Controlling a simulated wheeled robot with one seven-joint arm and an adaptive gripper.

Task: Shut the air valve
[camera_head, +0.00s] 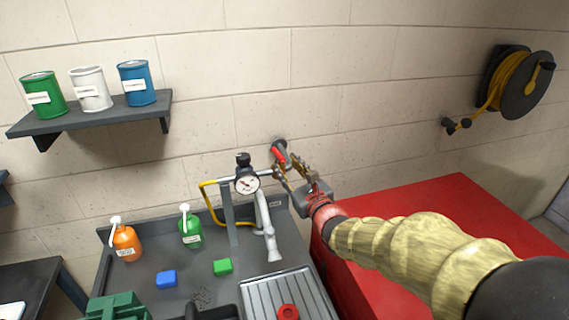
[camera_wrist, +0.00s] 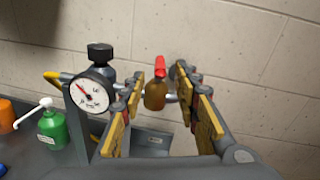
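The air valve has a brass body (camera_wrist: 155,96) and a red lever (camera_wrist: 160,68) that stands up from it in the wrist view. In the head view the red lever (camera_head: 279,155) slants up and to the left near the wall. My gripper (camera_head: 291,174) is open at the valve, with a finger on either side of it in the wrist view (camera_wrist: 158,85). The fingers appear apart from the lever; contact with the body cannot be told. The valve body is mostly hidden by my gripper in the head view.
A pressure gauge (camera_head: 247,184) with a black-knobbed regulator stands left of the valve. An orange bottle (camera_head: 126,243), a green bottle (camera_head: 190,230) and blue and green blocks lie on the grey bench. A red cabinet (camera_head: 440,225) is below my arm; a hose reel (camera_head: 522,85) hangs right.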

